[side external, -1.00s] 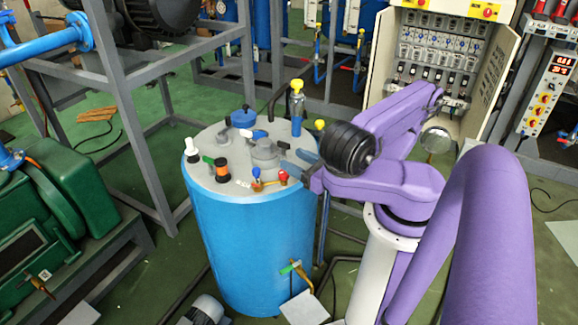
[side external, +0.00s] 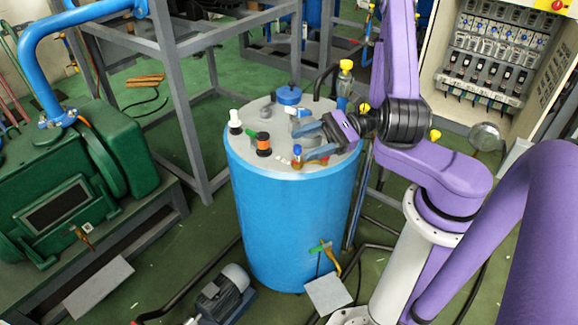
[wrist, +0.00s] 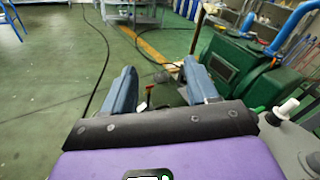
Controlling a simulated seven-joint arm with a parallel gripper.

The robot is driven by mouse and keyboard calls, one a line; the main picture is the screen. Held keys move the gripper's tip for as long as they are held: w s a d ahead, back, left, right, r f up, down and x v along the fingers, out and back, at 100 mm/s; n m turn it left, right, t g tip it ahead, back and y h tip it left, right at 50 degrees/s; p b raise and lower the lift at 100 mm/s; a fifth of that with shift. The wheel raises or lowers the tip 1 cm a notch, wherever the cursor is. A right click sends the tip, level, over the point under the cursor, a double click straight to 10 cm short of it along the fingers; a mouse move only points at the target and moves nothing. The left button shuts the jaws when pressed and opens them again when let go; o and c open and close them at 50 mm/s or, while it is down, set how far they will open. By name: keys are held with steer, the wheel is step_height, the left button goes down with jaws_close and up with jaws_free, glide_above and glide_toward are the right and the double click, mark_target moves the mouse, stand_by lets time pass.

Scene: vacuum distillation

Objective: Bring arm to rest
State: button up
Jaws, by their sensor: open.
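My gripper (side external: 302,143) is over the right front part of the grey lid of a blue tank (side external: 290,220), pointing left in the side external view. In the wrist view my gripper (wrist: 160,68) has two blue fingers wide apart with nothing held between them. A small red-tipped part (wrist: 149,88) shows between the fingers, lower down. In the side view the fingers overlap small valves on the lid, and I cannot tell whether they touch.
The lid carries a white-capped fitting (side external: 235,121), an orange-banded fitting (side external: 263,144), a blue cap (side external: 289,95) and a yellow-topped fitting (side external: 346,70). A green machine (side external: 80,185) stands left, a grey frame (side external: 170,80) behind. A small motor (side external: 224,295) is on the floor.

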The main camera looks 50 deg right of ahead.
steer(key=s+a+r+n+g+h, duration=0.2)
steer(key=s+r+n+g+h, duration=0.2)
steer(key=n, duration=1.2)
steer(key=s+a+r+n+g+h, duration=0.2)
steer(key=s+n+h, duration=0.8)
steer(key=n, duration=0.6)
step_height(320, 180, up, 2)
steer(key=shift+s+a+r+n+g+h, duration=0.15)
steer(key=shift+s+a+n+g+h, duration=0.2)
steer(key=shift+s+g, duration=0.45)
steer(key=shift+w, duration=0.1)
